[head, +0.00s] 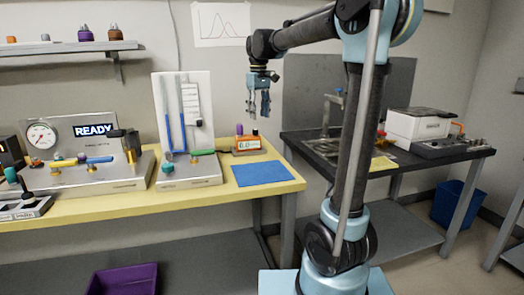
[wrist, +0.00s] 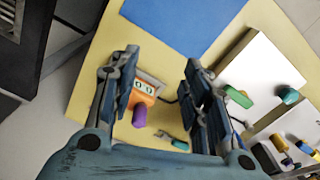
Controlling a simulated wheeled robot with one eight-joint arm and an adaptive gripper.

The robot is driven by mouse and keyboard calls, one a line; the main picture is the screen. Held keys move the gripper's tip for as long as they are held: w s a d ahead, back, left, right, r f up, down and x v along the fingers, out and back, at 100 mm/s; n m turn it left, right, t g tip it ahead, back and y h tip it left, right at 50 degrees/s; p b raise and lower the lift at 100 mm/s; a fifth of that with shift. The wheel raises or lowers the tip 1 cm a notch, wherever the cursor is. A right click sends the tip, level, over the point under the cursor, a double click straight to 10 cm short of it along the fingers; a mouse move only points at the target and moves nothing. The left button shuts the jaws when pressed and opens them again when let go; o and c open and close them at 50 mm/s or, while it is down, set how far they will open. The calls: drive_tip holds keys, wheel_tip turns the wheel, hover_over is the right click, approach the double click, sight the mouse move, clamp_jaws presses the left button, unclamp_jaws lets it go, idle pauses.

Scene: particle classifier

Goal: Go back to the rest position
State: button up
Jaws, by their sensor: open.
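My gripper (head: 259,103) hangs from my raised arm above the right end of the yellow bench, with its fingers pointing down. In the wrist view my gripper (wrist: 158,95) has its two fingers spread apart with nothing held between them. Below and between the fingers, apart from them, an orange device (wrist: 146,88) with a small display and a purple knob (wrist: 139,115) sit on the bench. The orange device also shows in the head view (head: 247,144).
The yellow bench (head: 120,208) carries a blue mat (head: 262,173), a white column stand (head: 187,130) and a gauge panel (head: 85,135) reading READY. A dark table (head: 400,162) with a white box (head: 418,123) stands right. A purple bin (head: 124,280) and blue bin (head: 458,203) are low down.

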drive_tip(key=s+d+f+m+t, duration=0.1)
drive_tip(key=s+d+f+m, duration=0.1)
drive_tip(key=s+d+f, duration=0.45)
drive_tip(key=s+d+f+m, duration=0.1)
drive_tip(key=s+d+f, duration=0.2)
drive_tip(key=s+d, duration=0.55)
drive_tip(key=s+d+f+m, duration=0.2)
drive_tip(key=s+f, duration=0.6)
drive_tip(key=s+d+f+m+t, duration=0.1)
drive_tip(key=s+d+f+m, duration=0.1)
drive_tip(key=s+f, duration=0.6)
drive_tip(key=shift+d+f, duration=0.6)
drive_tip(key=shift+f, duration=0.2)
drive_tip(key=shift+w+f, duration=0.2)
drive_tip(key=shift+w, duration=0.2)
